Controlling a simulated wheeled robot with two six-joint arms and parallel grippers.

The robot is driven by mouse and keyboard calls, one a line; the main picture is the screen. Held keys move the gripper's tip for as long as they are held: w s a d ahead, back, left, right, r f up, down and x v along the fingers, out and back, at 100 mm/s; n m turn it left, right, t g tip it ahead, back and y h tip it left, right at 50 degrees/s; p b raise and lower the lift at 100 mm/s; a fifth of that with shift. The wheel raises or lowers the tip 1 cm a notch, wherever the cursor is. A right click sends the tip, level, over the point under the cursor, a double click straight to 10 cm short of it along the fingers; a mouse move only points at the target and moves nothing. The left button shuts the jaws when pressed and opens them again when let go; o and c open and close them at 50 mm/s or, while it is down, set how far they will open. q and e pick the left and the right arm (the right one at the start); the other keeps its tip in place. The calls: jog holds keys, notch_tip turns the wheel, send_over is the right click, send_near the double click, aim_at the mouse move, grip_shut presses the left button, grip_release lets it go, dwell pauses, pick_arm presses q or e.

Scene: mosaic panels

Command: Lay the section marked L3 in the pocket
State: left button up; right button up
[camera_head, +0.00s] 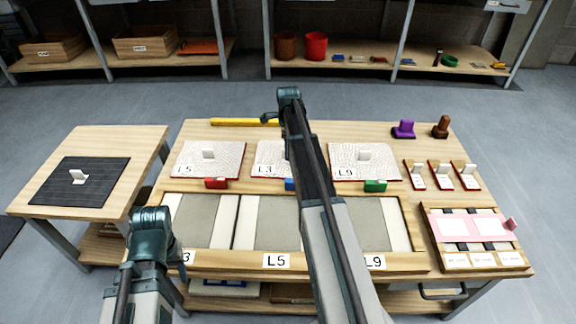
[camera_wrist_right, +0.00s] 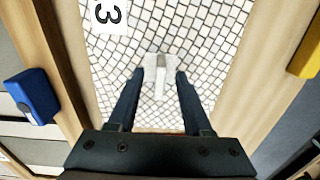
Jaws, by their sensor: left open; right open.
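The L3 section (camera_head: 266,160) is a pale mosaic panel in the middle of the back row, partly hidden by my right arm. In the right wrist view the L3 section (camera_wrist_right: 215,55) fills the middle, with an upright white handle (camera_wrist_right: 160,80). My right gripper (camera_wrist_right: 158,76) is open, its fingertips on either side of the handle; whether they touch it is unclear. The left front pocket (camera_head: 203,222) is grey and empty; its label, ending in 3, is partly covered by my left arm. My left gripper (camera_head: 140,262) is low at the front left, its fingers hardly visible.
The L5 section (camera_head: 228,157) lies left and the L9 section (camera_head: 350,168) right. A blue block (camera_head: 289,184) sits before the L3 section. A yellow bar (camera_head: 235,122) lies behind. A side table (camera_head: 120,150) with a black mat stands left; a pink tool (camera_head: 470,226) lies right.

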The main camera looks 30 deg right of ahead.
jog(key=shift+f, duration=0.45)
jog(key=shift+r, duration=0.1)
jog(key=shift+c, duration=0.3)
grip_shut()
dwell(0.8)
